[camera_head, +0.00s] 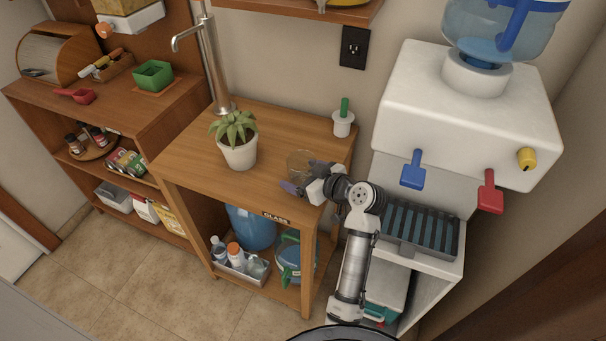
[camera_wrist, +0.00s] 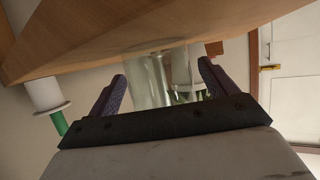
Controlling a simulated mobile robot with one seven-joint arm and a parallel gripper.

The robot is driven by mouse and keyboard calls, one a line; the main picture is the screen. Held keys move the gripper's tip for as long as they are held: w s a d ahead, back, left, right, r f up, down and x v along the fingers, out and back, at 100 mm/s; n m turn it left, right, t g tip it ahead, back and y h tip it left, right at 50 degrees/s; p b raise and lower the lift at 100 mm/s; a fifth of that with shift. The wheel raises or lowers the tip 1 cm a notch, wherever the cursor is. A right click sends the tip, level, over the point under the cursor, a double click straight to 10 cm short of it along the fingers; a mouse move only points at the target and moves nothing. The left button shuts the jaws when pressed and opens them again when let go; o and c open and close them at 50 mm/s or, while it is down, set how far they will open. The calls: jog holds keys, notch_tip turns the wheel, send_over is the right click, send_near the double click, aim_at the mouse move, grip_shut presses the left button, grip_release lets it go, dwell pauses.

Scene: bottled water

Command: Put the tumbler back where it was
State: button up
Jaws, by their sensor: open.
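The clear glass tumbler (camera_head: 299,163) stands upright on the wooden table top (camera_head: 195,148), near its front right part, behind the GLASS label (camera_head: 276,218) on the front edge. My gripper (camera_head: 304,176) is open at the tumbler, coming from the right. In the wrist view, which is upside down, the tumbler (camera_wrist: 147,78) shows between the two purple fingers of my gripper (camera_wrist: 162,74), with a gap to the right finger. I cannot tell whether either finger touches it. The tumbler's lower part is partly hidden by my gripper in the head view.
A potted plant (camera_head: 238,150) stands left of the tumbler, and a white holder with a green handle (camera_head: 343,121) stands behind right. The water dispenser (camera_head: 465,110) with its drip tray (camera_head: 420,232) is close on the right. The table's front left is clear.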

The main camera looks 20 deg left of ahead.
jog(key=b+v, duration=0.2)
jog(key=v, duration=1)
jog(key=shift+r+b, duration=0.2)
jog(key=shift+b, duration=0.15)
